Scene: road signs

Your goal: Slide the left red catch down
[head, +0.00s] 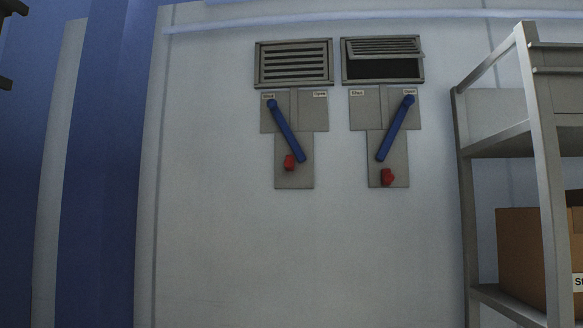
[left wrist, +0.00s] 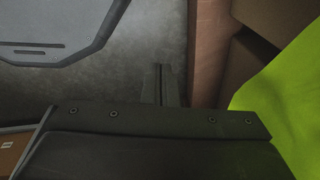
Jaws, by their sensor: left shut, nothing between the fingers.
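The left red catch (head: 289,162) sits on the lower narrow part of the left grey plate (head: 294,181), just left of the lower end of the left blue lever (head: 286,131). This lever slants, its top by the left label. The right red catch (head: 387,177) sits lower on its own plate, below the right blue lever (head: 395,128), whose top is by the right label. My left gripper (left wrist: 166,85) shows in the left wrist view, shut and empty, away from the catches, which that view does not show. My right gripper is not in view.
The left vent (head: 294,63) has spread slats; the right vent (head: 383,60) shows a dark gap. A grey shelf rack (head: 540,150) with a cardboard box (head: 520,255) stands at the right. The wall below the plates is clear. A bright green thing (left wrist: 290,105) fills the wrist view's right side.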

